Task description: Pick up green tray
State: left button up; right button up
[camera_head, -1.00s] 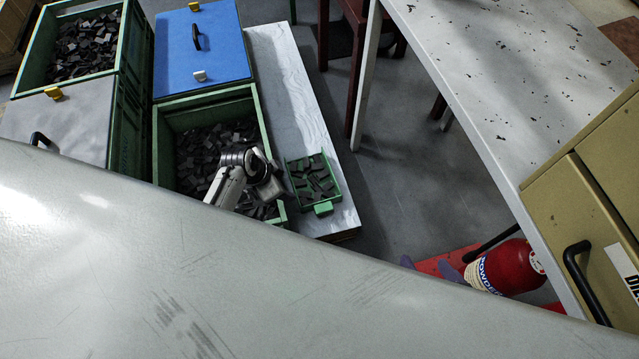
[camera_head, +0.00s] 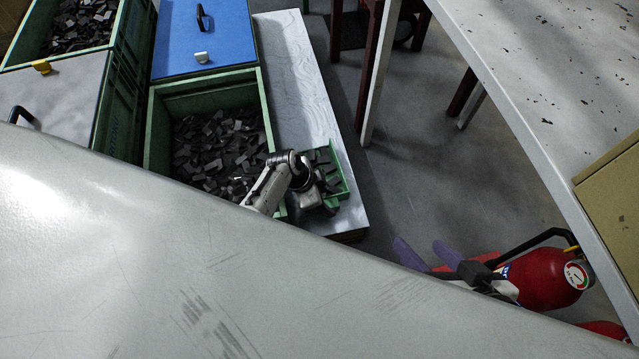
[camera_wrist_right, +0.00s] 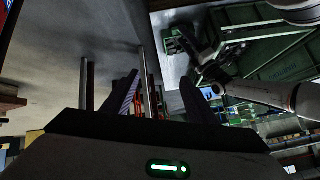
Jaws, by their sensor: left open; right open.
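The small green tray (camera_head: 341,176), holding dark flat parts, sits on a pale board beside the large green crate. My left gripper (camera_head: 318,190) is over the tray's left and near side and covers part of it. It is open; whether it touches the tray cannot be told. In the right wrist view the tray (camera_wrist_right: 174,45) is at the top, with my left gripper (camera_wrist_right: 207,56) close beside it. My right gripper (camera_head: 428,252) is open and empty, over the floor to the right of the board. Its two fingers (camera_wrist_right: 158,95) stand apart in the right wrist view.
A blue-lidded crate (camera_head: 205,40) is behind. A red fire extinguisher (camera_head: 540,280) stands at lower right, near a speckled table (camera_head: 530,60). A large grey surface (camera_head: 200,270) fills the foreground.

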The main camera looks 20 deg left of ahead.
pick_arm(q)
jog(key=shift+b+x, duration=0.3)
jog(key=shift+x, duration=0.45)
jog(key=shift+w, duration=0.1)
jog(key=shift+c, duration=0.4)
jog(key=shift+a+r, duration=0.1)
jog(key=shift+r, duration=0.05)
grip_shut()
